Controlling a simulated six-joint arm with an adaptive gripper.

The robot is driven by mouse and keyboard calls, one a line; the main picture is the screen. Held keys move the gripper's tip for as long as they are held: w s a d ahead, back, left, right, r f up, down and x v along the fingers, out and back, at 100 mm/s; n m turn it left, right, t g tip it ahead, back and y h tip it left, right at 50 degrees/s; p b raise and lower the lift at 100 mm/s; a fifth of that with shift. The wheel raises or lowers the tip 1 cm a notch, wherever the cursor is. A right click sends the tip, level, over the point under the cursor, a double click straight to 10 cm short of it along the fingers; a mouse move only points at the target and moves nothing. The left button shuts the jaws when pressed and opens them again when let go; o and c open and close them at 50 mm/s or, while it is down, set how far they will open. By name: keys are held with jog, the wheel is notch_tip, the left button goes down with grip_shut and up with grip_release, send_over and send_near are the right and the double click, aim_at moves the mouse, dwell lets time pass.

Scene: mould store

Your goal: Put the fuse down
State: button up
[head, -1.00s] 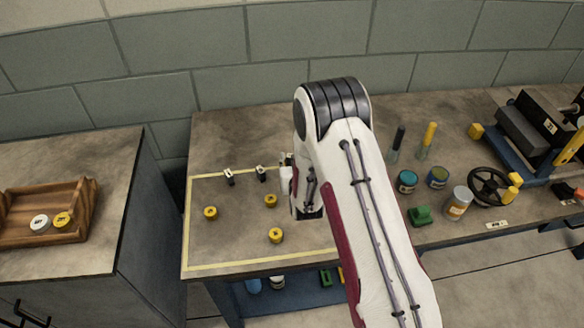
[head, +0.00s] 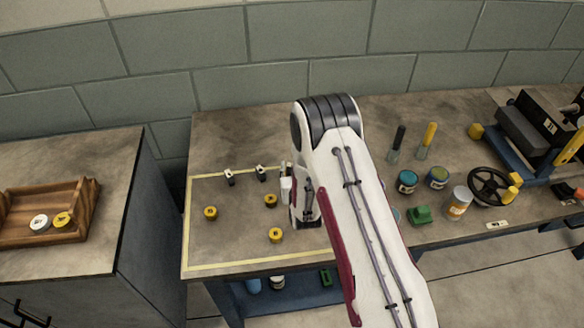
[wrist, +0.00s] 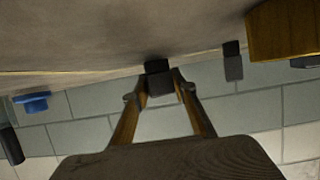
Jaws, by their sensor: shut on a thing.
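My gripper (wrist: 160,78) is shut on a small dark block, which I take to be the fuse (wrist: 158,82), held between the fingertips in the wrist view. Its upper part is black and its lower part is greyer. It is close to the tabletop (wrist: 70,40), but I cannot tell whether it touches. In the head view my gripper (head: 286,188) is over the right part of the yellow-outlined area, largely behind my arm, and the fuse is not clear there. Two similar black-and-white blocks (head: 230,177) (head: 262,173) stand to its left.
Several yellow round pieces (head: 211,213) lie in the outlined area. Left of the gripper, free table shows between them. Right of my arm are tins (head: 407,181), a green block (head: 420,215) and a handwheel (head: 489,186). A wooden tray (head: 75,225) stands on the left cabinet.

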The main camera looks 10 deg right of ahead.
jog(key=shift+f, duration=0.15)
jog(key=o, duration=1.2)
jog(key=shift+c, duration=0.2)
jog(key=shift+s+r, duration=0.1)
jog(key=shift+r, duration=0.1)
jog(key=shift+s+r, duration=0.1)
jog(key=shift+s, duration=0.1)
jog(key=shift+v, duration=5.65)
jog(key=shift+r, duration=0.15)
